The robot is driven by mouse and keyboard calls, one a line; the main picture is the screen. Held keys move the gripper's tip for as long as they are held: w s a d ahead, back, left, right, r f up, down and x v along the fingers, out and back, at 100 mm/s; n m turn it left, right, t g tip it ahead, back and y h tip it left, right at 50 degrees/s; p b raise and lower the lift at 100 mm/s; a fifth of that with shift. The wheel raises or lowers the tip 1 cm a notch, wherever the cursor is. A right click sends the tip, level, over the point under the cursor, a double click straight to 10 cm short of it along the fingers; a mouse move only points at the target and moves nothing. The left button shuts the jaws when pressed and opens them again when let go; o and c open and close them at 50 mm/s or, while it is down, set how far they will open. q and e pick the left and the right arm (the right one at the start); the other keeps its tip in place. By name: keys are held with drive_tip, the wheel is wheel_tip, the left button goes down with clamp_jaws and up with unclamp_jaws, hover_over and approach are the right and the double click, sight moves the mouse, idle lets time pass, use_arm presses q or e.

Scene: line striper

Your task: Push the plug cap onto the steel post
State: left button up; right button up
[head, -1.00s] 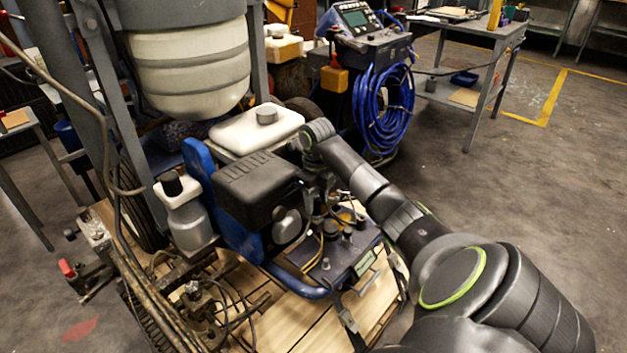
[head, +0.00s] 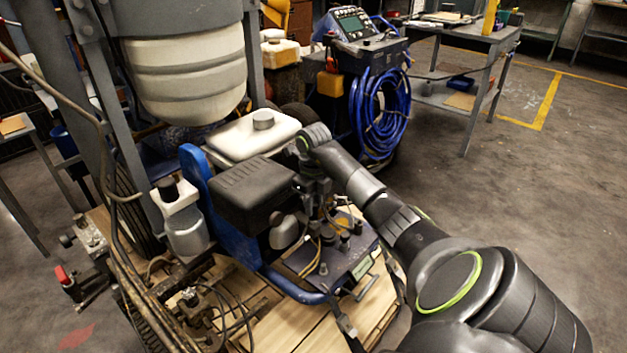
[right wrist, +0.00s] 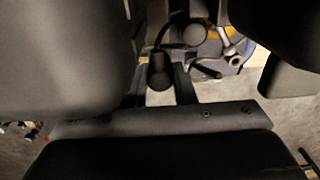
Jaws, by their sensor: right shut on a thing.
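My right gripper (head: 318,203) points down beside the black engine cover (head: 252,195), low over the machine's dark deck. In the right wrist view the black plug cap (right wrist: 160,73), with a dark lead curving up from it, sits between the fingers of the gripper (right wrist: 163,88), which is shut on it. The cap is too small and dark to make out in the head view. I cannot pick out the steel post for certain, nor tell whether the cap touches it. A bright metal piece (right wrist: 231,45) shows right of the cap. My left gripper is out of view.
The engine with its white tank (head: 255,135) stands left of my wrist. Small knobs and thin leads crowd the deck (head: 330,262) inside a blue tube frame (head: 290,287). A blue hose coil (head: 380,115) hangs behind my arm. The floor at the right is open.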

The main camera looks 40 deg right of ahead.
drive_tip(key=shift+r, duration=0.3)
drive_tip(key=shift+r+p, duration=0.3)
drive_tip(key=shift+p, duration=0.1)
drive_tip(key=shift+r, duration=0.1)
drive_tip(key=shift+r+p, duration=1.55)
drive_tip(key=shift+r, duration=0.45)
